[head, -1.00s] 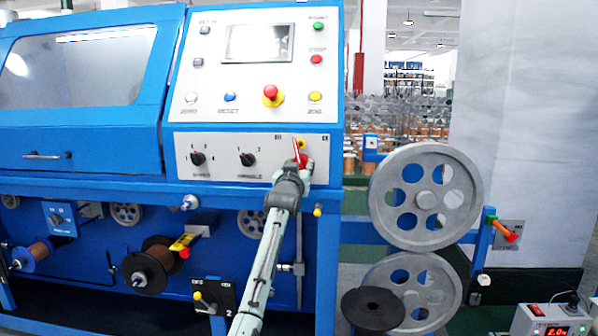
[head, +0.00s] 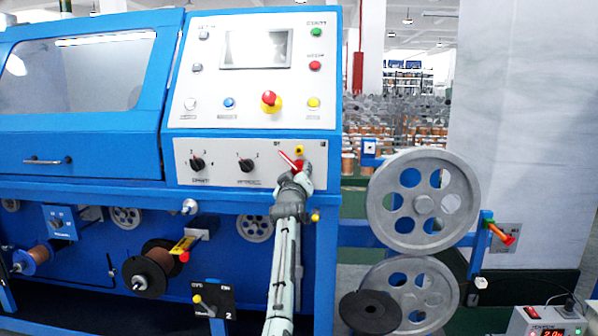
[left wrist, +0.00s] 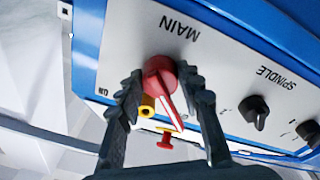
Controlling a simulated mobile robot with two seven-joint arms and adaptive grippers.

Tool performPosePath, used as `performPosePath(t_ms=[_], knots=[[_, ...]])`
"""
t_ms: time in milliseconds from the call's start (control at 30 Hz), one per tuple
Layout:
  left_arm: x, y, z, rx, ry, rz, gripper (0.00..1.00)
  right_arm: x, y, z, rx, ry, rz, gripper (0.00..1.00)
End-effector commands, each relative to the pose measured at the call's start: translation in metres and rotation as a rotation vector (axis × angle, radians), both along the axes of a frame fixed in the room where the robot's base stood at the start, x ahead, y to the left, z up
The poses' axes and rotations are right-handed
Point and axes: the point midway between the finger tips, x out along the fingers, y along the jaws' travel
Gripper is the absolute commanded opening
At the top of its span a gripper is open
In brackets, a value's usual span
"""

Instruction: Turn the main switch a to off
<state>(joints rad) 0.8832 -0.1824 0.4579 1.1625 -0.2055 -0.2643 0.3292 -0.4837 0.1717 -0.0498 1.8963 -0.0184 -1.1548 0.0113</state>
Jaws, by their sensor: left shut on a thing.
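The main switch is a red rotary knob with a long handle marked by a white line. In the head view its handle (head: 289,159) leans up and to the left on the white lower panel. In the left wrist view the red knob (left wrist: 157,76) sits by the upside-down word MAIN, its handle pointing down and slightly right. An ON mark (left wrist: 103,91) shows at the panel's left. My left gripper (head: 300,174) is shut on the switch, one finger on each side of the knob in the left wrist view (left wrist: 160,86). My right gripper is not in view.
Two black knobs (head: 197,164) (head: 246,165) stand left of the switch on the same panel. Above are a red emergency button (head: 269,98), several coloured buttons and a screen (head: 257,48). Grey pulley wheels (head: 423,203) stand to the right. Wire spools (head: 150,270) hang below left.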

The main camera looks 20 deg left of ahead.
Motion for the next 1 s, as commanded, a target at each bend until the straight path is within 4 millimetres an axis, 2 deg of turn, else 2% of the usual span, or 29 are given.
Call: performPosePath(t_ms=[367, 400, 567, 867, 1000], knots=[[-0.0001, 0.0006, 0.0023, -0.009, -0.007, 0.000, 0.00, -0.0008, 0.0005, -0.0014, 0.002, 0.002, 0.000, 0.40], [-0.0001, 0.0006, 0.0024, -0.009, -0.007, 0.000, 0.38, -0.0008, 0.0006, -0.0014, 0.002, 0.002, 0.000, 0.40], [0.0000, 0.0005, 0.0018, -0.008, -0.005, 0.000, 0.57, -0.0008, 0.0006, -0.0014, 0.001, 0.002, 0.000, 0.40], [-0.0008, 0.0000, 0.0005, -0.007, -0.003, 0.000, 0.57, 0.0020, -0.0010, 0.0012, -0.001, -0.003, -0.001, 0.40], [-0.0097, -0.0031, -0.0016, -0.006, -0.002, -0.001, 0.57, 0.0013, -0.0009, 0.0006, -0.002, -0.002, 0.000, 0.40]])
